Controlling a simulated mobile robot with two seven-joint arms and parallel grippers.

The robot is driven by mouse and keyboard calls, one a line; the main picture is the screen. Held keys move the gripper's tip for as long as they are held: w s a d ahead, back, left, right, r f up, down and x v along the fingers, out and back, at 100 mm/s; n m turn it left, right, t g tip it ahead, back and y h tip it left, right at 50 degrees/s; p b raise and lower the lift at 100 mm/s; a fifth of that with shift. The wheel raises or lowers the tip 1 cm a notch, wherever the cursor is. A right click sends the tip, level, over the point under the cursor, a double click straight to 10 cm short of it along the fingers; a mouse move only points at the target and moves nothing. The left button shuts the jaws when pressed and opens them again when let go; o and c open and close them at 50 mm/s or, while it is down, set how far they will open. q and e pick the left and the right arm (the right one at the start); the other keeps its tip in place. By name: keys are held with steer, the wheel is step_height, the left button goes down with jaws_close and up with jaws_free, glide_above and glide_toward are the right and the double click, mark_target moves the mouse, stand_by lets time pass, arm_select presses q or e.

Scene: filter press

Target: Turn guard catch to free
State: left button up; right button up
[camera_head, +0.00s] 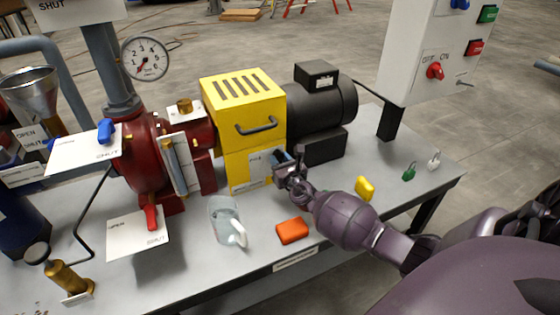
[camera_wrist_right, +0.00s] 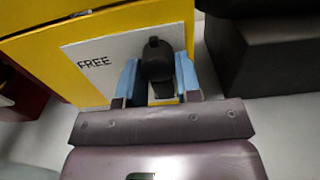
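The guard catch (camera_wrist_right: 156,52) is a black knob on a white plate (camera_wrist_right: 92,48) marked FREE, on the yellow guard. In the wrist view the blue fingers of my right gripper (camera_wrist_right: 158,80) lie on both sides of the knob and appear to touch it. The knob points roughly up in that view, and FREE is printed to its left. In the head view my right gripper (camera_head: 284,158) is at the plate (camera_head: 258,168) on the lower right of the yellow guard (camera_head: 243,110) and hides the catch. My left gripper is not in view.
A black motor (camera_head: 322,98) stands just right of the guard, and a red pump (camera_head: 145,155) stands left.

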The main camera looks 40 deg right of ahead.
steer(key=shift+c, duration=1.2)
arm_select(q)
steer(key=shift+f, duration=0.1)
arm_select(e)
steer(key=shift+f, duration=0.1)
arm_select(q)
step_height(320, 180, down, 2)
steer(key=b, duration=0.3)
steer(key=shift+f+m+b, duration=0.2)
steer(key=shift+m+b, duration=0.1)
steer(key=shift+b, duration=0.1)
arm_select(e)
steer(key=m, duration=1.2)
steer(key=a+r+m, duration=0.1)
steer(key=m, duration=0.5)
steer(key=shift+w, duration=0.1)
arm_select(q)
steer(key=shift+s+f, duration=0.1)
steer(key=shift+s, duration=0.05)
